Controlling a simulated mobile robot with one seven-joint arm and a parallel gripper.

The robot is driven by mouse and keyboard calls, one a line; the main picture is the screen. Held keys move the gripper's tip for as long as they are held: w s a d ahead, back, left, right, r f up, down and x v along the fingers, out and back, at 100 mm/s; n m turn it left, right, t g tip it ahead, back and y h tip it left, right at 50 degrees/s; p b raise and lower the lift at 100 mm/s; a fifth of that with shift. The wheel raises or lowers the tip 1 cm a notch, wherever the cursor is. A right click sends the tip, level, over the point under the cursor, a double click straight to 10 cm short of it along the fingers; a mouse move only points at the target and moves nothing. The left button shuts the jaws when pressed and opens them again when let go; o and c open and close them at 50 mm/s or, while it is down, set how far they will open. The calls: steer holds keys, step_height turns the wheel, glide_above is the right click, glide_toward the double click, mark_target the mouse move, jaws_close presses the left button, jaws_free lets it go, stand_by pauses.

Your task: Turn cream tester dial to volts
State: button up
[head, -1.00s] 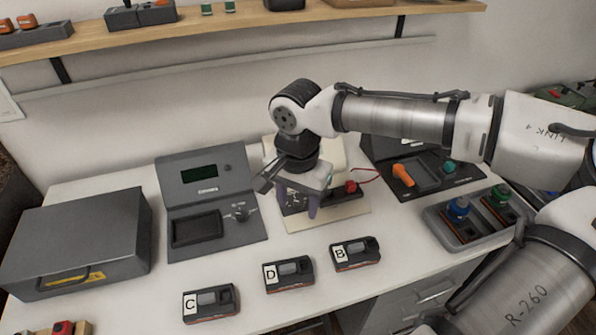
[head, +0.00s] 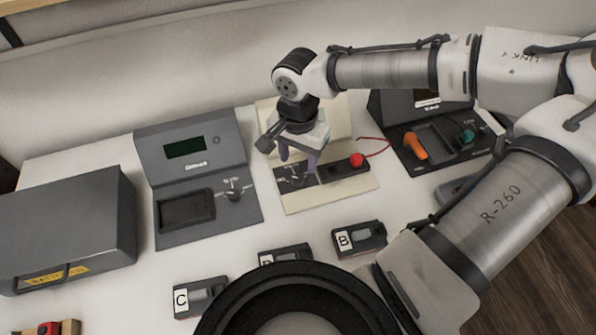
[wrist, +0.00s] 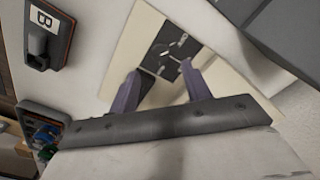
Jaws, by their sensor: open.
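The cream tester (head: 345,186) stands on the white bench, with a flat base and an upright back panel (head: 264,118). A dark plate on its base carries a pale dial (head: 294,178) at the left, with marks too small to read. A red knob (head: 357,160) and a red wire are at its right. My gripper (head: 299,163) is over the base, its two purple fingers apart and empty. In the wrist view the dial (wrist: 165,50) shows beyond and between the open fingertips (wrist: 160,76). I cannot tell how high the fingers are above the plate.
A grey tester (head: 196,140) with its own dial stands to the left, and a dark one (head: 431,148) with an orange handle to the right. Modules C (head: 200,297) and B (head: 359,239) lie in front. A grey case (head: 70,225) is at far left.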

mark_target(298, 178)
step_height(298, 178, down, 7)
steer(key=shift+r, duration=0.2)
steer(key=c, duration=1)
